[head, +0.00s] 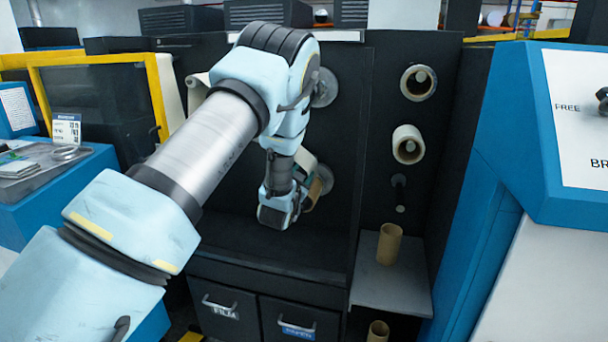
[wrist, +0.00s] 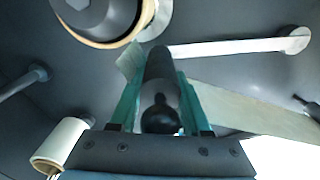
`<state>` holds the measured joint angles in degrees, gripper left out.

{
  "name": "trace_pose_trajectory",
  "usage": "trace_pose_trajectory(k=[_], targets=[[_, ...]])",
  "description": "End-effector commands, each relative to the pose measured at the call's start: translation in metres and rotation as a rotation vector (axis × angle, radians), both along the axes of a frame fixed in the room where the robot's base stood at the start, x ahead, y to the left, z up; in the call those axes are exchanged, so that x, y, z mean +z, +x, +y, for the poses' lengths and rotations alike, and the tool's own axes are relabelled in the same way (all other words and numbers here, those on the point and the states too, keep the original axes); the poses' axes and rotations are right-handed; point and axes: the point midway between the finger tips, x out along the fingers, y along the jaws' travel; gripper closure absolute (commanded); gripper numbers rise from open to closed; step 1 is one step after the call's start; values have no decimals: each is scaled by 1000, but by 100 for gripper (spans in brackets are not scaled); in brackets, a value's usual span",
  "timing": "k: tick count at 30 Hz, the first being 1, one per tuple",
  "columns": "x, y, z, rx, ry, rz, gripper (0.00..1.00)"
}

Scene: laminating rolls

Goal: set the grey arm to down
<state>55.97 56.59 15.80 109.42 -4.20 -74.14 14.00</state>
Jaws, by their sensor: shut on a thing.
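The grey arm (wrist: 235,47) shows in the wrist view as a pale flat bar, running from a round disc at the right towards a dark cylindrical grip (wrist: 160,75) with a rounded black end. My gripper (wrist: 160,98) has its two greenish fingers on either side of this grip and is shut on it. The bar's near end is partly hidden behind the grip. In the head view my gripper (head: 276,212) is low in front of the dark machine panel, below my forearm. The grey arm cannot be made out there.
A large roll on a brown core (wrist: 105,40) is close above my fingers, and a pale strip (wrist: 255,108) passes at the right. A small roll (wrist: 62,140) sits at lower left. In the head view, rolls on pegs (head: 408,145) and a shelf (head: 385,283) stand right.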

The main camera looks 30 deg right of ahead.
Motion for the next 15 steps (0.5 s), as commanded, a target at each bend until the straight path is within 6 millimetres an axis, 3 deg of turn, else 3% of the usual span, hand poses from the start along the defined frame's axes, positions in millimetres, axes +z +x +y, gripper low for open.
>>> trace_pose_trajectory(k=[5,6,9,15], targets=[[0,0,0,0,-1,2,100],[0,0,0,0,-1,2,52],[0,0,0,0,-1,2,40],[0,0,0,0,-1,2,39]])
